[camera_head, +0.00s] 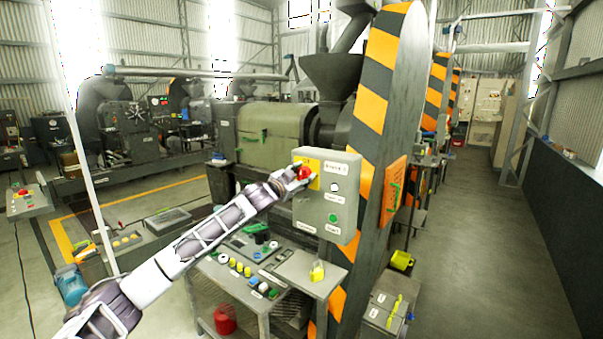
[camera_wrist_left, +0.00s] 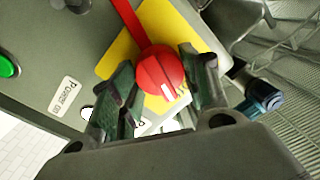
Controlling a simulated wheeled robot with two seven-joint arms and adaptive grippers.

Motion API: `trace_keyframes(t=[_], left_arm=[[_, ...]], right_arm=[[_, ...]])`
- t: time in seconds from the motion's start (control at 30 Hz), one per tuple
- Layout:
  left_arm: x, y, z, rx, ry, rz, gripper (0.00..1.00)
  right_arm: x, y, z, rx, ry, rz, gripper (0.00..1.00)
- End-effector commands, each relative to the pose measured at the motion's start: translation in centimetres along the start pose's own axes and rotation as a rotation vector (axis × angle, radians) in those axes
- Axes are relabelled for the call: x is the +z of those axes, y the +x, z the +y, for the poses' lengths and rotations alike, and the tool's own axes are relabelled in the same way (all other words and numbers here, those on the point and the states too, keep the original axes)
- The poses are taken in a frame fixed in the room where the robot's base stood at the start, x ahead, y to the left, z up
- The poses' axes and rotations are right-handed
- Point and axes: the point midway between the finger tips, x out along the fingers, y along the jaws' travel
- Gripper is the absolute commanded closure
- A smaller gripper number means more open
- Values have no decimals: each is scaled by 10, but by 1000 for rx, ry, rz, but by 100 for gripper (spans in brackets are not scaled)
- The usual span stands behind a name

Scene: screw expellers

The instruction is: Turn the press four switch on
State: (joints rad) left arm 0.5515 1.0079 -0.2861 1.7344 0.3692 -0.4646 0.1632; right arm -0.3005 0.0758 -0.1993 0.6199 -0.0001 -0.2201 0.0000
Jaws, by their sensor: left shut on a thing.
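The press control box (camera_head: 325,210) is grey and hangs on the side of the black-and-orange striped press. Its red rotary switch (camera_head: 304,173) sits on a yellow plate (camera_head: 314,165) at the upper left of the box. In the left wrist view the round red knob (camera_wrist_left: 161,75) has a white mark and lies between the two dark fingers, in front of the yellow plate (camera_wrist_left: 190,38). My left gripper (camera_head: 298,173) is shut on this knob. The fingers hide part of the plate. My right gripper is not in view.
The box also carries a white button (camera_head: 334,187) and a green button (camera_head: 333,218), with a "Power on" label (camera_wrist_left: 63,97). A table (camera_head: 311,285) with small coloured parts stands below. More machines stand behind at left; the aisle (camera_head: 480,200) at right is clear.

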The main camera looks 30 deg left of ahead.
Motion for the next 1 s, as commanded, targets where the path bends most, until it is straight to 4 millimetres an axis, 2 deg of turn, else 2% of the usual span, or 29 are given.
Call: trace_keyframes(t=[0.3,1.0], left_arm=[[0,0,1,-2,299,22,78],[4,0,4,-12,956,77,78]], right_arm=[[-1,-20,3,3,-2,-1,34],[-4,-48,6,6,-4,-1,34]])
